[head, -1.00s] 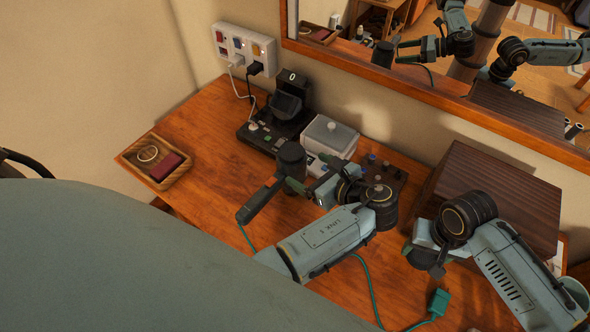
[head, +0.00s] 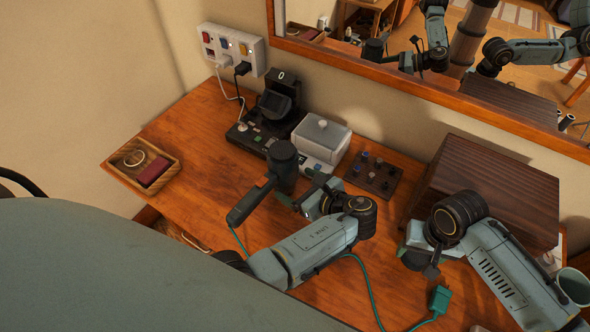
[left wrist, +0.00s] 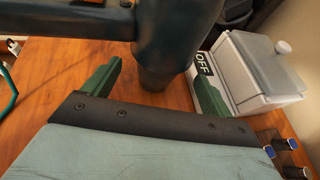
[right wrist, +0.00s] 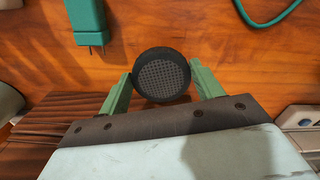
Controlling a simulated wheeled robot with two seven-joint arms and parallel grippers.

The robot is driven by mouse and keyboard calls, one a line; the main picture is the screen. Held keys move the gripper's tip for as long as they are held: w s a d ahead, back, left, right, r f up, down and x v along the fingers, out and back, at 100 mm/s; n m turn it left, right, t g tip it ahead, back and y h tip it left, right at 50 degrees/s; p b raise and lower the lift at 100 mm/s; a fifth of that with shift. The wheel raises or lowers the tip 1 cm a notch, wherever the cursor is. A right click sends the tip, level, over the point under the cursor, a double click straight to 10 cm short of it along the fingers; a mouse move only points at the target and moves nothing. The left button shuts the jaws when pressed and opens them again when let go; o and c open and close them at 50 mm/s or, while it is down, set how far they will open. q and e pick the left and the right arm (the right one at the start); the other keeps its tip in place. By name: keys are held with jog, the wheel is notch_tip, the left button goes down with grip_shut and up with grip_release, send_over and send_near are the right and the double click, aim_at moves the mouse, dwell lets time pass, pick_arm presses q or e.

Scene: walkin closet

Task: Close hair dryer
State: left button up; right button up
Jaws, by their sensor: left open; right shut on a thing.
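The dark hair dryer (head: 284,166) stands with its barrel upright on the wooden table, its handle (head: 250,205) pointing toward the front left. My left gripper (head: 298,190) is open right beside the barrel. In the left wrist view the barrel (left wrist: 168,45) rises between and just beyond the two green fingers, with a gap to each; the handle runs off to the left. My right gripper (head: 431,268) is shut on a round black mesh cap (right wrist: 163,76), held above the table at the right. The top of the dryer's barrel looks dark, and I cannot make out its detail.
A green cord runs to a plug (head: 439,299) at the front right. A white lidded box (head: 321,140), a black charging stand (head: 272,112) and a knob board (head: 373,175) stand behind the dryer. A brown wooden box (head: 490,190) is at right, a tray (head: 125,172) at left.

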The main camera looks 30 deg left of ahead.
pick_arm(q)
jog(key=x, duration=0.5)
jog(key=shift+w+a+f, duration=0.1)
jog(key=shift+a, duration=0.3)
jog(key=shift+c, duration=0.3)
jog(key=c, duration=1.4)
